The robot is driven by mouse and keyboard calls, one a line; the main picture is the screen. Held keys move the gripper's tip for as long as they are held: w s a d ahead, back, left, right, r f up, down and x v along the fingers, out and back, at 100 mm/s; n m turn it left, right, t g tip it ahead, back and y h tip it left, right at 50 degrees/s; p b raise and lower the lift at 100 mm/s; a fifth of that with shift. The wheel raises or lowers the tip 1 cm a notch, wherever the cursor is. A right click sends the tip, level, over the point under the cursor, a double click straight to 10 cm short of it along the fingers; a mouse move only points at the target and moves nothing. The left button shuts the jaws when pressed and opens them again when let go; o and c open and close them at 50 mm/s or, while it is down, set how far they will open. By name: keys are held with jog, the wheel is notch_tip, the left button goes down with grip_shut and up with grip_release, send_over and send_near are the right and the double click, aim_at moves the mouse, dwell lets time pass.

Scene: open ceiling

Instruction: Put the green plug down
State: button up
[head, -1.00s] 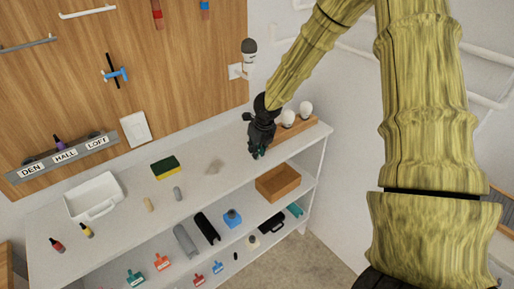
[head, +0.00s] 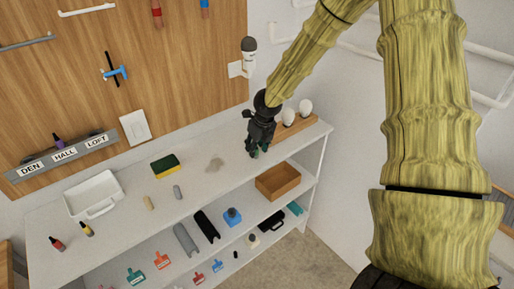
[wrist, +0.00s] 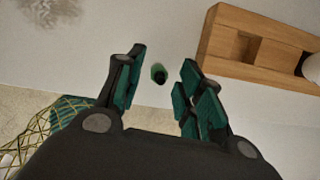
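The green plug (wrist: 159,74) is a small dark green cylinder, seen from above on the white shelf top in the wrist view. In the head view my gripper (head: 258,153) points down at the right part of the shelf top, and the plug cannot be made out from the fingertips.
A wooden holder (wrist: 228,45) with white bulbs (head: 305,107) stands close to the right of my gripper. A sponge (head: 165,166), a white tray (head: 78,205) and small bottles stand farther left. The shelf top left of my gripper is mostly clear.

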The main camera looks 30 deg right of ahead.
jog(key=b+v, duration=0.1)
jog(key=v, duration=1)
jog(key=shift+r, duration=0.25)
jog(key=shift+s, duration=0.1)
dwell(1.2)
